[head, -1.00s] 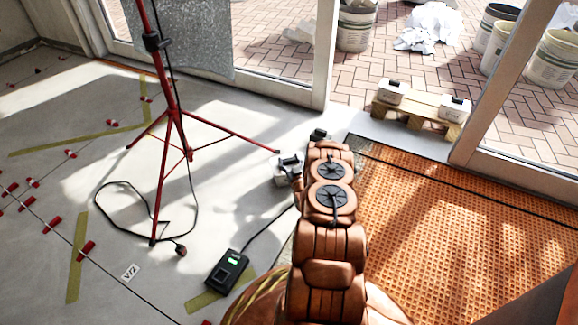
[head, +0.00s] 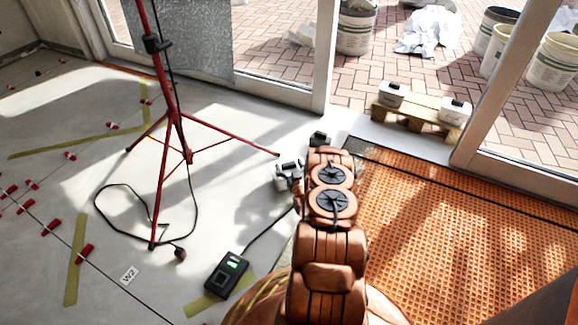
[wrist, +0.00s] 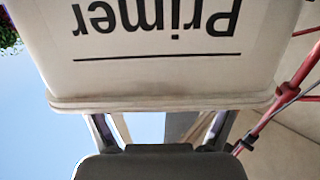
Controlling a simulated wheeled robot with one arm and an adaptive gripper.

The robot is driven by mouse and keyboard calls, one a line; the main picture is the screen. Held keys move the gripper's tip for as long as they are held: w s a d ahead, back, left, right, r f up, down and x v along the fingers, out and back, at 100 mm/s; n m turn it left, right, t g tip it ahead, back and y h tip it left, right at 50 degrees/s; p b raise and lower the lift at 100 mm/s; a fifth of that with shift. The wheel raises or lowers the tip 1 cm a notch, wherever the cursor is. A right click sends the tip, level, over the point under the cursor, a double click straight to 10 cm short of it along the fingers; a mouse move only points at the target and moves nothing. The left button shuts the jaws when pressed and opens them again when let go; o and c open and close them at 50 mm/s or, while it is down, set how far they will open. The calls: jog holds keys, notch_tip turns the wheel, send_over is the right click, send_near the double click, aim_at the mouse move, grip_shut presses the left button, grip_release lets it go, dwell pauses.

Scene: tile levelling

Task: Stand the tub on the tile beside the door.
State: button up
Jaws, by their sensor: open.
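A pale tub with black "Primer" lettering (wrist: 165,45) fills the top of the wrist view. The lettering is upside down there, with the rim edge towards my gripper. My gripper (wrist: 160,125) is open; its two fingers reach to the rim, and the tub hides their tips. Grey floor tile (head: 262,115) lies beside the door frame (head: 325,60).
A red tripod (head: 172,120) stands left on the tiles, with a cable and a black box (head: 228,273) nearby. Two pale tubs (head: 392,94) (head: 456,109) stand on a wooden pallet (head: 415,115) at the doorway. Orange matting (head: 450,230) covers the right floor. Red wedges lie left.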

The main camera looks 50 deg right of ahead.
jog(key=shift+r, duration=0.1)
jog(key=p+v, duration=0.5)
jog(key=v, duration=0.7)
jog(key=w+a+r+n+g+y, duration=0.2)
jog(key=w+r+y, duration=0.15)
jog(key=w, duration=0.25)
jog(key=w+a+r+n+g+y, duration=0.2)
jog(key=w+r, duration=0.3)
jog(key=w, duration=0.1)
jog(key=s+a+r+n+g+y, duration=0.15)
jog(key=a+r+g, duration=0.45)
jog(key=a+r, duration=0.65)
jog(key=s+a+r+g, duration=0.4)
jog(key=s+a+r, duration=0.8)
jog(key=s+a, duration=0.35)
jog(key=s+a+r+g+y, duration=0.1)
jog(key=s+a+r, duration=0.3)
jog(key=s, duration=0.7)
jog(key=s+a+r+g, duration=0.4)
jog(key=s+a+r, duration=0.1)
jog(key=s, duration=0.6)
jog(key=shift+a+y, duration=0.4)
